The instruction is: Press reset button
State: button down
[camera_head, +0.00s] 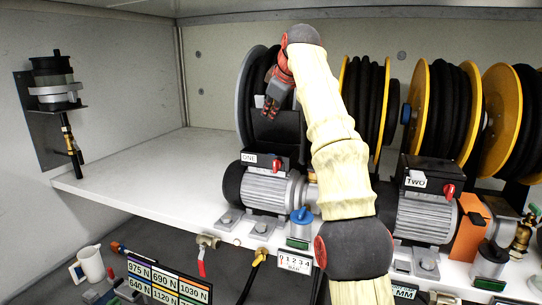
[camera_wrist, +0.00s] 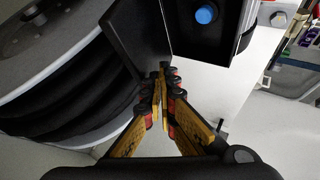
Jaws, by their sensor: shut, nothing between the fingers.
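A round blue button (camera_wrist: 206,14) sits on the face of a black box (camera_wrist: 222,38) at the top of the wrist view. I read no label beside it, so I cannot tell for sure that it is the reset button. My gripper (camera_wrist: 162,72) is shut and empty, its fingertips together below and left of the blue button and apart from it in the picture. In the head view my gripper (camera_head: 267,108) hangs in front of the leftmost hose reel, above the motor unit labelled ONE (camera_head: 250,158). The blue button is not seen in the head view.
A grey-rimmed hose reel (camera_wrist: 70,75) is close on the left of the wrist view, with a black plate (camera_wrist: 140,35) near my fingers. Red switches (camera_head: 276,165) stand on the motor boxes. Yellow reels (camera_head: 420,100) fill the right. The white shelf (camera_head: 150,165) is clear at left.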

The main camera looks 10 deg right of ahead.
jog(key=shift+f, duration=0.1)
notch_tip(320, 180, down, 7)
jog(key=shift+s+f+b, duration=0.15)
jog(key=shift+b, duration=0.65)
jog(key=shift+f+b, duration=0.35)
jog(key=shift+f, duration=0.1)
jog(key=shift+f, duration=0.15)
dwell(0.8)
jog(key=shift+f, duration=0.3)
jog(key=shift+f+b, duration=0.7)
jog(key=shift+b, duration=0.05)
dwell(0.9)
dwell(0.5)
jog(key=shift+r+p, duration=1.2)
